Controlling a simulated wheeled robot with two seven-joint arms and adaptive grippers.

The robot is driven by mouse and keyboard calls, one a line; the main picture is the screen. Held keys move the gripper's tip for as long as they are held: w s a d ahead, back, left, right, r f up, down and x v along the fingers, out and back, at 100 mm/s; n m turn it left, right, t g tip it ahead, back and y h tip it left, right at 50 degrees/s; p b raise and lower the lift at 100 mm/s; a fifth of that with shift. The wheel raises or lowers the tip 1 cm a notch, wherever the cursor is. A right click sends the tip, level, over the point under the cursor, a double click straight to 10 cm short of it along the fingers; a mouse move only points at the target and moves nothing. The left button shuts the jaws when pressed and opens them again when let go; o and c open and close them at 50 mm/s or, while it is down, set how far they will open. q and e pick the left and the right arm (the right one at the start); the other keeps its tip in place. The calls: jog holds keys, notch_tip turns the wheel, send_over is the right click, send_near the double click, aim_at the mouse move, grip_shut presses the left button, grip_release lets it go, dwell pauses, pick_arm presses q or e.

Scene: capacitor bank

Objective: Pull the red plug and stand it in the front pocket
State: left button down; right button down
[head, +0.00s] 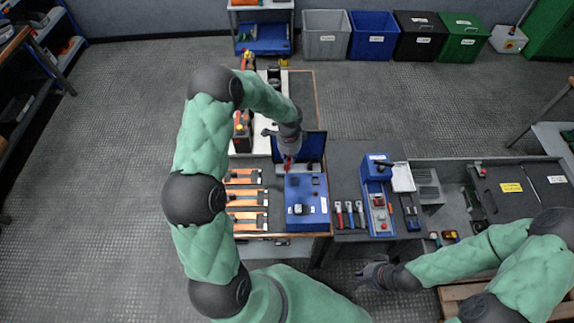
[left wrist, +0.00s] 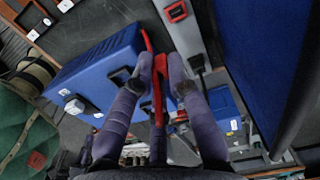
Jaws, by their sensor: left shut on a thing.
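My left gripper (head: 287,161) is above the far left part of the blue box (head: 312,218) on the bench. In the head view the red plug (head: 287,167) is a small red bit under the gripper. Whether it touches the box is unclear. My right gripper (head: 367,276) is low at the front, apart from the bench; its fingers are too small to judge. I cannot make out which opening is the front pocket.
Orange-and-black bars (head: 246,196) lie left of the blue box. Several handled tools (head: 349,212) lie to its right, near a blue tool stand (head: 378,195). A dark blue upright panel (head: 313,146) stands behind the box. The floor around my right gripper is clear.

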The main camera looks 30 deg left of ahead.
pick_arm(q)
jog(key=b, duration=0.1)
send_over(294, 182)
jog(key=shift+w, duration=0.1)
dwell(0.9)
dwell(0.3)
jog(key=shift+f+b, duration=0.7)
jog(key=shift+f, duration=0.1)
jog(key=shift+f+b, duration=0.4)
jog(key=shift+f, duration=0.05)
jog(key=shift+s+d+f+b, duration=0.15)
jog(key=shift+s+f+b, duration=0.25)
jog(key=shift+f, duration=0.2)
dwell(0.6)
jog(key=c, duration=1.1)
grip_release()
jog(key=shift+c, duration=0.2)
jog(key=shift+w+f, duration=0.2)
jog(key=shift+w, duration=0.05)
jog(key=shift+r, duration=0.1)
